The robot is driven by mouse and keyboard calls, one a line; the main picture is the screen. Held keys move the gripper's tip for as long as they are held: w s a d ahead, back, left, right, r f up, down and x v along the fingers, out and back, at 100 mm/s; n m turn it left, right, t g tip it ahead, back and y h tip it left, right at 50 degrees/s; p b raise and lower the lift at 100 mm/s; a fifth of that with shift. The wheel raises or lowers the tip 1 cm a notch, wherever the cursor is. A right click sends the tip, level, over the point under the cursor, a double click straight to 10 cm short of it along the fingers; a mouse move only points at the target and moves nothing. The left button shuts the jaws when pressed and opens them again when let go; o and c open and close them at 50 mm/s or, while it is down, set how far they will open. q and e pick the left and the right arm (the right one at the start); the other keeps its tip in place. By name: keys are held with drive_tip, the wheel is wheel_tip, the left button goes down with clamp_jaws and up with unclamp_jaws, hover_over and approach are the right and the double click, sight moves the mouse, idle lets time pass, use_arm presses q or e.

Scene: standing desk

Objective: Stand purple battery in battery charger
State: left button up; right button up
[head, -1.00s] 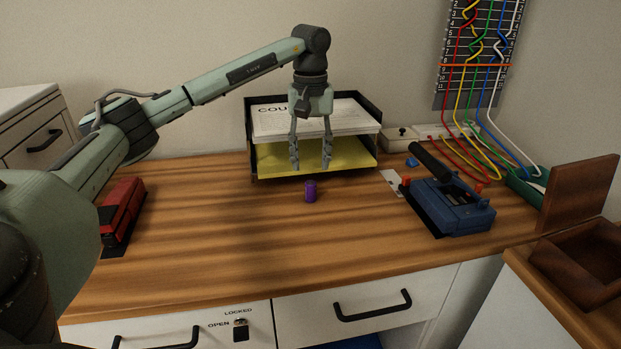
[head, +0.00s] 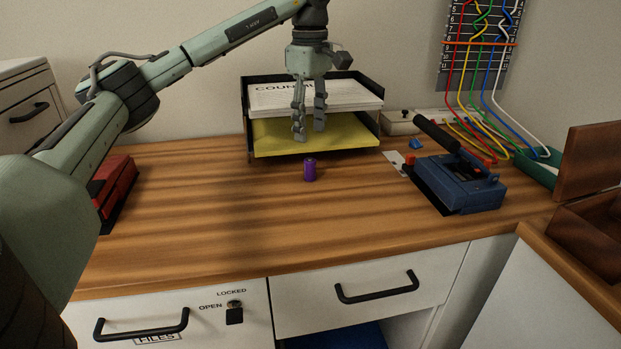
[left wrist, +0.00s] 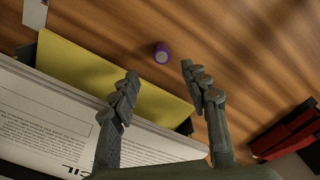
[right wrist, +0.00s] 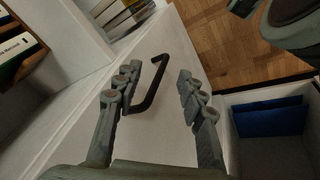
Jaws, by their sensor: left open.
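The purple battery (head: 309,170) stands upright on the wooden desk in front of the paper tray. It also shows from above in the left wrist view (left wrist: 161,53), between and just beyond the fingertips. My left gripper (head: 309,133) points down, open and empty, above and behind the battery, close to the tray front. My right gripper (right wrist: 157,70) is open and empty in the right wrist view, over a white front with a black handle. I cannot tell for sure which device is the battery charger; a red and black device (head: 115,188) sits at the desk's left.
A black tray (head: 362,143) holds white and yellow paper behind the battery. A blue device with a black handle (head: 462,190) stands right, with coloured cables (head: 470,120) behind. A wooden box (head: 590,235) is far right. The desk's front middle is clear.

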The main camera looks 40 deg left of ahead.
sight(310, 159)
use_arm(q)
wheel_tip(310, 159, down, 8)
drive_tip(key=shift+s+r, duration=0.1)
drive_tip(key=shift+s, duration=0.05)
drive_tip(key=shift+d, duration=0.1)
clamp_jaws()
idle(0.4)
